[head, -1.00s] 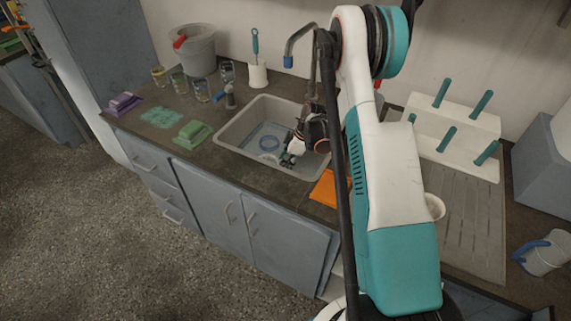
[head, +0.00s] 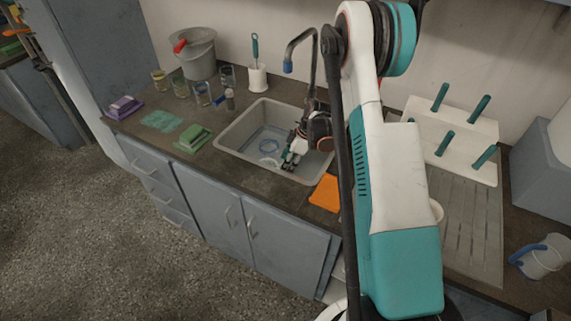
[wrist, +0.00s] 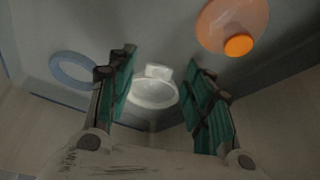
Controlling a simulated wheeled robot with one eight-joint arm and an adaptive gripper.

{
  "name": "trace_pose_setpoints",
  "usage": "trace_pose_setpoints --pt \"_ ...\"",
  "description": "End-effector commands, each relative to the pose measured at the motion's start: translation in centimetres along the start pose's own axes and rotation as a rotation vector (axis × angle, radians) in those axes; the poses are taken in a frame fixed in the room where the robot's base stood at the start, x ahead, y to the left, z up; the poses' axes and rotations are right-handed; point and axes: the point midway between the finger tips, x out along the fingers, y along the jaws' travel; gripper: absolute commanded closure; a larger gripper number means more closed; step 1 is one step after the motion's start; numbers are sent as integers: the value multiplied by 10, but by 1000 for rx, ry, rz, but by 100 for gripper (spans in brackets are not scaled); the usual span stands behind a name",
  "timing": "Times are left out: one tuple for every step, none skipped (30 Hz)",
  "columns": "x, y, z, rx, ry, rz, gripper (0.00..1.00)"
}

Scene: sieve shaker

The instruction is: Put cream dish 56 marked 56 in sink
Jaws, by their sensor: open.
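A pale round dish (wrist: 153,93) with a small tab lies on the floor of the sink in the wrist view. It looks like the cream dish, but I cannot read a 56 on it. The grey sink (head: 228,141) is set in the dark counter. My gripper (wrist: 163,72) is open and empty, its teal-padded fingers to the left and right of the dish in the picture. In the head view my gripper (head: 287,165) is inside the sink, just right of the dish.
A blue ring (wrist: 72,70) and a pinkish disc with an orange knob (wrist: 234,26) are also in the sink. The tap (head: 289,62) stands behind it.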

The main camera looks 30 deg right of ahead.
Motion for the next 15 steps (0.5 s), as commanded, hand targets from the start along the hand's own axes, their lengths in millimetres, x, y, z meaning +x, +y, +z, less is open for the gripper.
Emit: trace_pose_setpoints --pt "-16 0 -1 2 0 1 53" --pt "-22 0 -1 2 0 1 53" --pt "-31 0 -1 3 0 1 53" --pt "-37 0 -1 3 0 1 53" --pt "-44 0 -1 3 0 1 53" --pt "-51 0 -1 3 0 1 53" --pt "-57 0 -1 2 0 1 53" --pt "-62 0 -1 2 0 1 53" --pt "-69 0 -1 2 0 1 53" --pt "-73 0 -1 2 0 0 53" --pt "-77 0 0 2 0 0 53" --pt "-82 0 0 3 0 0 53" --pt "-85 0 0 3 0 0 53" --pt "-88 0 0 2 0 0 53" --pt "-90 0 0 2 0 0 53"
